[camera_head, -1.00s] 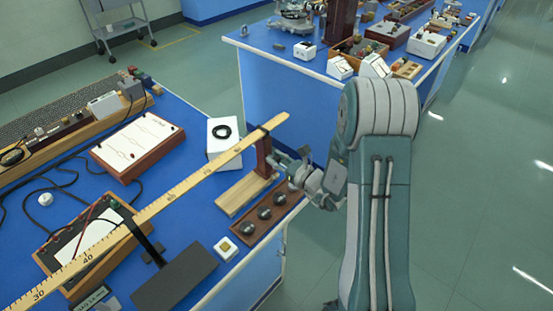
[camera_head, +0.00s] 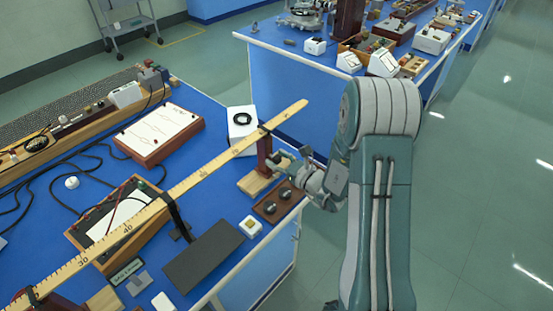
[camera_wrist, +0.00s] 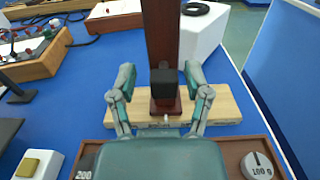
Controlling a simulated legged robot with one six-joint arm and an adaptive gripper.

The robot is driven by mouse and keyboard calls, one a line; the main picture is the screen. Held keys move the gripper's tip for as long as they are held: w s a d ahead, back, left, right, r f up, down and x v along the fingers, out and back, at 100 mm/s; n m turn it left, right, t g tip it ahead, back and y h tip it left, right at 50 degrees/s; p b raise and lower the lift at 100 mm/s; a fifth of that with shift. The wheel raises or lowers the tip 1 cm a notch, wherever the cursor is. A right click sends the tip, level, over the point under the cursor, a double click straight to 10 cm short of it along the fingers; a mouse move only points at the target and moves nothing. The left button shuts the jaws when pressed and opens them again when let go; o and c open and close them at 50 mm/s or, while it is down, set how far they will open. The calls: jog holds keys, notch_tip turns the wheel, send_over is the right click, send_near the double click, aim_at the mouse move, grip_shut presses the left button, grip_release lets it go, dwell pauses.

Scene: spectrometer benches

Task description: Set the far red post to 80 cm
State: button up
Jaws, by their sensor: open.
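The far red post (camera_head: 264,155) stands upright on a pale wooden base (camera_head: 250,184) under the far end of the yellow metre stick (camera_head: 190,181). A dark clamp on top meets the stick beyond the last small label, near the far end; the exact mark is too small to read. My gripper (camera_head: 290,165) is beside the post, low, on its right. In the wrist view the post (camera_wrist: 161,38) rises ahead, and the open fingers of my gripper (camera_wrist: 162,88) stand on either side of its black block (camera_wrist: 166,86). I cannot tell whether they touch it.
A white box (camera_head: 241,132) stands close behind the post. A black stand (camera_head: 177,212) crosses the stick's middle. The bench edge is near on the right.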

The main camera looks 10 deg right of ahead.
jog(key=shift+a, duration=0.65)
jog(key=shift+s+d, duration=0.1)
jog(key=shift+d, duration=0.3)
jog(key=shift+s+d, duration=0.2)
jog(key=v, duration=1.1)
jog(key=shift+s+f, duration=0.1)
jog(key=x, duration=1.2)
jog(key=shift+w+d+f, duration=0.1)
jog(key=shift+w+d, duration=0.15)
jog(key=shift+d, duration=0.05)
